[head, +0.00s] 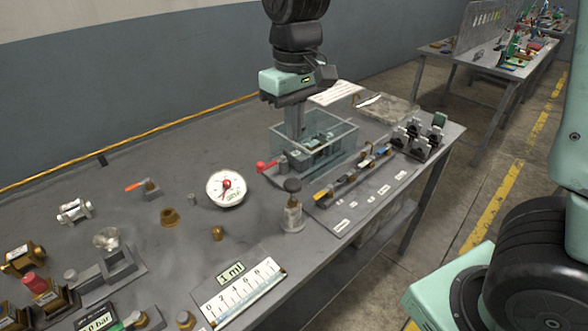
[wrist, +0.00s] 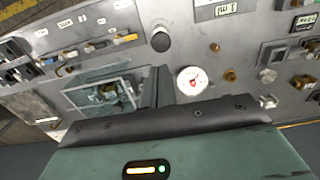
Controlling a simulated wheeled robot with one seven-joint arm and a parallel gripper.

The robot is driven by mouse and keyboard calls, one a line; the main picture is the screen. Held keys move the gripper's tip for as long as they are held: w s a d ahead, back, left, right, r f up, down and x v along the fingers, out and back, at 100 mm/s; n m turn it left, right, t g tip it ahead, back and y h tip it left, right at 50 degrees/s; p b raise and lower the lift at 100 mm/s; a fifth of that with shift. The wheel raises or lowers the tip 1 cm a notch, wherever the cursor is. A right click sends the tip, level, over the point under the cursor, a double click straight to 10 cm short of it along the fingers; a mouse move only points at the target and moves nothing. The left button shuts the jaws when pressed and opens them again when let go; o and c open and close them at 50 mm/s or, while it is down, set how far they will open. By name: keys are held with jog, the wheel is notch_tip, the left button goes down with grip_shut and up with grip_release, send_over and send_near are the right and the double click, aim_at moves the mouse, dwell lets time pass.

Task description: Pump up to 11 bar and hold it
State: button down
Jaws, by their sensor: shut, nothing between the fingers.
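My gripper (head: 294,134) is shut and empty, pointing down at the left part of a clear-walled box (head: 335,128); I cannot tell whether the fingertips touch anything in it. The fingers also show beside the box in the wrist view (wrist: 158,86). A red-handled lever (head: 267,166) sticks out at the box's left corner. A round white dial gauge with a red centre (head: 228,187) lies left of the box; its reading is too small to tell. A black-knobbed upright cylinder (head: 293,214) stands in front of the box. A display ending in "0 bar" (head: 98,320) is partly cut off.
A board with coloured valves (head: 345,185) and a block of black knobs (head: 418,137) lie to the right. A scale plate (head: 240,292) is at the front. Brass fittings (head: 22,258) and an orange-handled valve (head: 145,188) are at left. Bare grey bench (head: 200,150) lies behind.

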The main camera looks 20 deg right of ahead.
aim_at(294, 183)
notch_tip(294, 183, down, 11)
jog(key=shift+r+p, duration=0.15)
jog(key=shift+p, duration=0.3)
notch_tip(294, 183, down, 4)
jog(key=shift+r+b, duration=0.2)
jog(key=shift+b, duration=0.95)
jog(key=shift+s, duration=0.1)
notch_tip(294, 183, up, 5)
jog(key=p, duration=0.4)
jog(key=shift+r+p, duration=0.15)
jog(key=shift+p, duration=0.15)
notch_tip(294, 183, up, 9)
jog(key=b, duration=0.1)
